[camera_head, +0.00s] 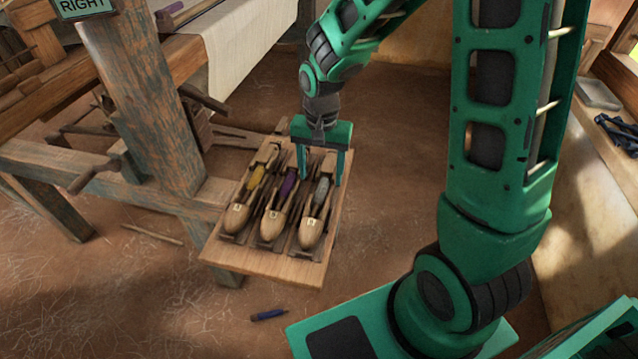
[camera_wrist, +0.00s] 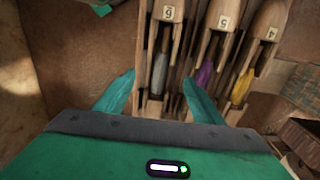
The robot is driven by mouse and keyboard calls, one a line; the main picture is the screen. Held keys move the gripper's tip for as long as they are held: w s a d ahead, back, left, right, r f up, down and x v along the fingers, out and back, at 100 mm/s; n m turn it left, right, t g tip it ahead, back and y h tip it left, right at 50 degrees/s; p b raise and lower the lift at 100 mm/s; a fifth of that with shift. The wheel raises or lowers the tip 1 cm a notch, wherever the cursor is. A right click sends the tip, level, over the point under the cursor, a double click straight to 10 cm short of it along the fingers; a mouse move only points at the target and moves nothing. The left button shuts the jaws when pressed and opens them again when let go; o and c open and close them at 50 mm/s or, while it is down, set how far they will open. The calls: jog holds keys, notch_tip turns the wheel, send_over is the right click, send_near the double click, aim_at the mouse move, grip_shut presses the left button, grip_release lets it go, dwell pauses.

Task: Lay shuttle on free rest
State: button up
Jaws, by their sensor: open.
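Three wooden shuttles lie side by side on dark rests on a small wooden shelf (camera_head: 265,265). The left one has yellow thread (camera_head: 238,215), the middle one purple thread (camera_head: 274,222), and the right one grey thread (camera_head: 313,230). In the wrist view their end labels read 6 on the grey shuttle (camera_wrist: 165,14), 5 on the purple shuttle (camera_wrist: 222,22) and 4 on the yellow shuttle (camera_wrist: 269,34). Each rest in clear view holds a shuttle. My gripper (camera_head: 322,175) is open, pointing down over the grey shuttle's far part, with one finger on each side. Contact cannot be told.
A ledge at right bears a grey box (camera_head: 597,93) and dark items (camera_head: 622,132).

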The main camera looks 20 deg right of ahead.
jog(key=s+d+r, duration=1.1)
jog(key=d+r, duration=0.1)
jog(key=d, duration=0.1)
jog(key=s+d+r, duration=0.2)
jog(key=s+d, duration=0.2)
jog(key=s, duration=0.8)
jog(key=shift+s+d+n, duration=0.15)
jog(key=shift+s+n, duration=0.05)
jog(key=shift+n, duration=0.2)
jog(key=shift+w+f, duration=0.3)
jog(key=shift+w, duration=0.35)
